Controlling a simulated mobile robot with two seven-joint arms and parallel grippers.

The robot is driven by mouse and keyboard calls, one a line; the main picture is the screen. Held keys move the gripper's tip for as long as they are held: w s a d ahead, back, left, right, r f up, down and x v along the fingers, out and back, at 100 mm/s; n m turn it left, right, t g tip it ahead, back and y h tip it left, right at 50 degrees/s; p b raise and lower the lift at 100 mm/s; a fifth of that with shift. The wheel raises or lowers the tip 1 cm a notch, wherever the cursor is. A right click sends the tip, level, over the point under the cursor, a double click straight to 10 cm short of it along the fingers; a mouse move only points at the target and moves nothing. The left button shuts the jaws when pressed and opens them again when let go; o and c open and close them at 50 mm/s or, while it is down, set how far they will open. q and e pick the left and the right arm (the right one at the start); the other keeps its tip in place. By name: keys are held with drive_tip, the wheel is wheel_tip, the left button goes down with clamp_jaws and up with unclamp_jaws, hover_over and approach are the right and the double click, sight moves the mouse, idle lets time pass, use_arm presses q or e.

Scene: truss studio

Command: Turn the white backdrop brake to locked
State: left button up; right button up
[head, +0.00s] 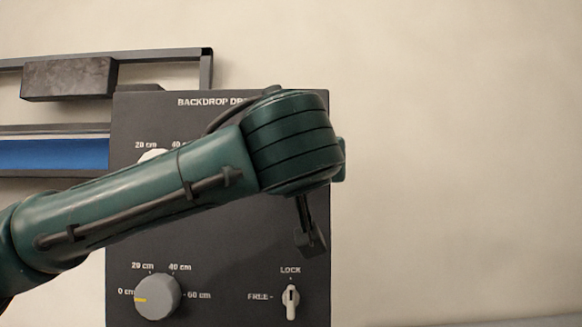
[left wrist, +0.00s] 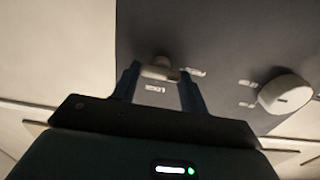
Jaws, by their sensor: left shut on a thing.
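The dark control panel (head: 230,230), headed "BACKDROP DR…", is on the wall in the head view. My left arm crosses it and hides its upper right part and my left gripper. In the left wrist view a pale brake lever (left wrist: 160,66) is between the two fingers of my left gripper (left wrist: 160,73), which is shut on it.
Lower on the panel are a grey knob (head: 157,297), its yellow mark near 0 cm, and another pale brake lever (head: 290,303), upright below LOCK, with FREE to its left. A blue roll (head: 55,154) and a dark bracket (head: 68,79) are at left. The wall at right is bare.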

use_arm(q)
drive_tip(key=shift+d+f+m+b, duration=0.1)
drive_tip(key=shift+d+m+b, duration=0.1)
drive_tip(key=shift+m, duration=4.25)
drive_tip(key=shift+d+f+m+b, duration=0.1)
drive_tip(key=shift+m+b, duration=0.05)
drive_tip(key=shift+m, duration=4.3)
use_arm(e)
drive_tip(key=shift+f, duration=0.3)
use_arm(q)
drive_tip(key=shift+a, duration=0.1)
drive_tip(key=o, duration=1)
use_arm(e)
drive_tip(key=shift+r, duration=0.1)
